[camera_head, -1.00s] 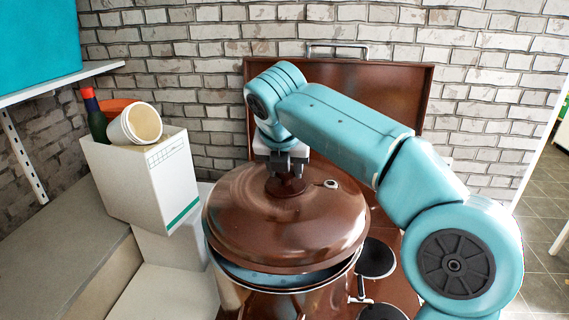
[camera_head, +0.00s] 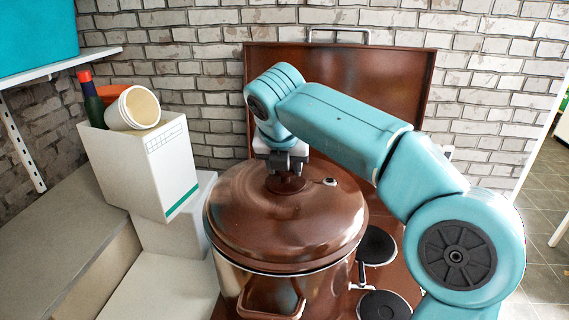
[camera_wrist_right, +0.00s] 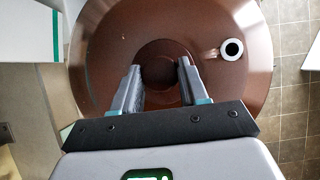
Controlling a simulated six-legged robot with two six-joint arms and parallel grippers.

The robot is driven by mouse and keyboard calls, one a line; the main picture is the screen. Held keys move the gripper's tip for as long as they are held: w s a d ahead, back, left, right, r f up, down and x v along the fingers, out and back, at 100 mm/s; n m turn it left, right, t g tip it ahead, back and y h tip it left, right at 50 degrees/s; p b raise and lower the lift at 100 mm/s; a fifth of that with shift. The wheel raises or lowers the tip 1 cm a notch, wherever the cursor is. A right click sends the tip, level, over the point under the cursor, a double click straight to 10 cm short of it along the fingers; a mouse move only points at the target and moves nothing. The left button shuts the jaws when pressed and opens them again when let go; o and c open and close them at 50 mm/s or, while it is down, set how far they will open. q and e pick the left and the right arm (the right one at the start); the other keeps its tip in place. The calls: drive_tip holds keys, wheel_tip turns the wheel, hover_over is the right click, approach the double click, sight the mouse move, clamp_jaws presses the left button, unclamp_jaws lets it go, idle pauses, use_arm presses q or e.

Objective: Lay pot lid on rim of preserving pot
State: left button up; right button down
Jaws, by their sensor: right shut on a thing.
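The brown pot lid (camera_head: 300,225) lies over the top of the preserving pot (camera_head: 270,292), with its edge close along the pot's rim. Whether it touches the rim all round cannot be told, as the far side is hidden. My right gripper (camera_head: 287,172) is shut on the lid's dark knob from above. In the right wrist view the gripper (camera_wrist_right: 160,78) has its two fingers on either side of the knob, and the lid (camera_wrist_right: 105,55) fills the middle, with a pale-ringed vent hole at right. My left gripper is not in view.
The pot stands on a brown stove with black hotplates (camera_head: 376,247) to its right and a raised brown cover (camera_head: 400,85) behind. A white box (camera_head: 150,165) with a bottle and cream pot stands at left. A shelf (camera_head: 60,75) juts out at upper left.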

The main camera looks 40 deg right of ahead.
drive_tip(key=shift+w+a+f, duration=0.15)
drive_tip(key=shift+w+f, duration=0.05)
drive_tip(key=shift+f, duration=0.05)
drive_tip(key=shift+s+f, duration=0.1)
drive_tip(key=shift+s, duration=0.05)
drive_tip(key=shift+f+b, duration=0.2)
drive_tip(key=shift+b, duration=0.15)
drive_tip(key=c, duration=0.5)
unclamp_jaws()
drive_tip(key=shift+f, duration=0.1)
